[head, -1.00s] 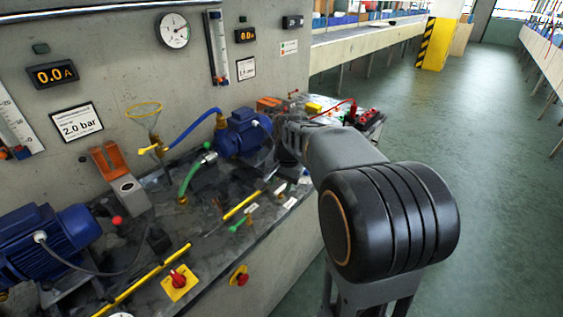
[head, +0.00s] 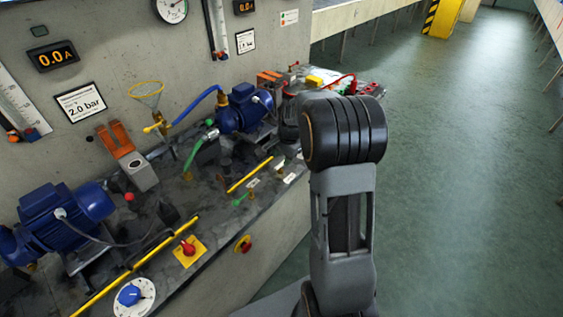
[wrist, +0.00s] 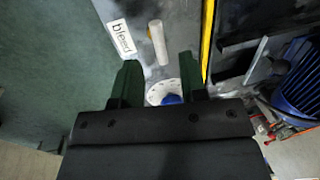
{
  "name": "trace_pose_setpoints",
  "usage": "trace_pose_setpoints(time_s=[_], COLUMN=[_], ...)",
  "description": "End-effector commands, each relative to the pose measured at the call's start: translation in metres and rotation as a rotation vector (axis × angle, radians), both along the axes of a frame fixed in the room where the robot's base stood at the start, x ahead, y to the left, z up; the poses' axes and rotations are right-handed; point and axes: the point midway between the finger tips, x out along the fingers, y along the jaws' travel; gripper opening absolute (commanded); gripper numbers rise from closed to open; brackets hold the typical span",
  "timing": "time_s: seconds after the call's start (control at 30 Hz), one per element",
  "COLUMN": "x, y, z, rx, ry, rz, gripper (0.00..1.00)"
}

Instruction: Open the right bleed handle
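In the wrist view a pale, stubby handle (wrist: 157,42) stands by a white label reading "bleed" (wrist: 120,38). My gripper (wrist: 160,60) is open, its two dark green fingers apart. The handle's near end shows between the fingertips; contact cannot be told. Beyond it, between the fingers, is a white dial with a blue knob (wrist: 170,98), partly hidden by the gripper body. In the head view my arm mostly hides the gripper.
A yellow bar (head: 250,174) runs along the bench close to the labels. A blue pump motor (head: 244,107) with hoses stands behind. A red knob on a yellow plate (head: 188,249) and a red stop button (head: 243,243) are nearer. The floor (head: 460,180) right of the bench is clear.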

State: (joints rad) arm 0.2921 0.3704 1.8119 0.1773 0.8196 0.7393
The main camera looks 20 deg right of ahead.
Motion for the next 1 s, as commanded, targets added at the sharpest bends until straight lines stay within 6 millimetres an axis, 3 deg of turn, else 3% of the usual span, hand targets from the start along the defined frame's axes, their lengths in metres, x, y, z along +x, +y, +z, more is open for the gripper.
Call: trace_pose_setpoints(time_s=[0.23,0.67,1.0], x=[0.004,0.006,0.006], y=[0.002,0.003,0.003], z=[-0.024,-0.03,-0.029], rx=[-0.001,-0.001,-0.001], ry=[0.001,-0.001,0.0], rz=[0.001,0.001,0.001], gripper=[0.39,0.39,0.07])
